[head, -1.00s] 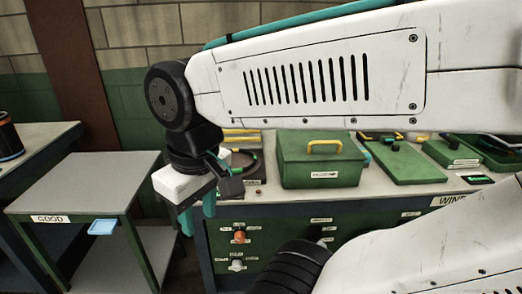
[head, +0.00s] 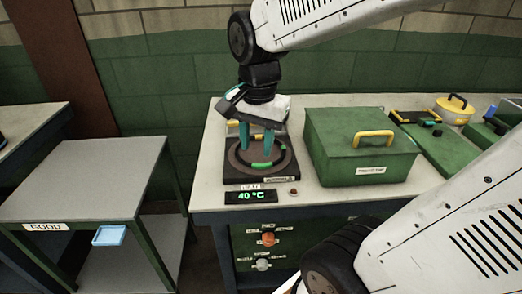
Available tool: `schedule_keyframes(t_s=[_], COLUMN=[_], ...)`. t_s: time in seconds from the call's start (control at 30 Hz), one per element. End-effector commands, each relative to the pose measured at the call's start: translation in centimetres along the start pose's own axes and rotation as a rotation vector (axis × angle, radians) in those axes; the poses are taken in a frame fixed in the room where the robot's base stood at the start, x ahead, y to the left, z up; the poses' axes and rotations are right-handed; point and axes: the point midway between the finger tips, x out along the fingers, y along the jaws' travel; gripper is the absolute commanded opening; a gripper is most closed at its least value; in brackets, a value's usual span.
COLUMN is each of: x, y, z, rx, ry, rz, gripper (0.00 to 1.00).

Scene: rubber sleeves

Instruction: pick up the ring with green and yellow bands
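A dark ring (head: 285,158) with green bands lies on the round plate of a black heater (head: 233,172) on the bench. I cannot make out a yellow band on it. My gripper (head: 256,150) points down over the heater, its two teal fingers apart with nothing seen between them. The fingertips overlap the ring's far and middle part in the picture; I cannot tell whether they are above it or inside it. The gripper body hides what is behind it.
The heater's display (head: 250,196) reads 40 °C. A green box (head: 345,150) with a yellow handle stands close on the right. A grey side table (head: 85,180) labelled GOOD, with a clear top, is on the left. A yellow pot (head: 453,112) stands at the back right.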

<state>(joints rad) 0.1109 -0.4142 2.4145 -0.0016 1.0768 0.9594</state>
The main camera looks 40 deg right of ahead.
Motion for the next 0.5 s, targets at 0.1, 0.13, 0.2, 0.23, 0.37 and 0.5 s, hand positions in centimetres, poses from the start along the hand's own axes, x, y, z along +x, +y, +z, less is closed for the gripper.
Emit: schedule_keyframes(t_s=[0.1,0.13,0.2,0.23,0.37,0.5], x=[1.9,2.5,3.7,4.3,6.6,8.3], y=[-2.1,-2.6,-3.7,-4.1,-5.4,-6.2], z=[-3.0,-3.8,-5.5,-6.1,-8.7,-10.5], rx=[0.358,0.45,0.659,0.744,1.064,1.292], ry=[-0.01,-0.01,-0.01,-0.01,-0.005,0.001], rz=[0.024,0.028,0.038,0.043,0.057,0.068], gripper=[0.35,0.35,0.35,0.35,0.35,0.35])
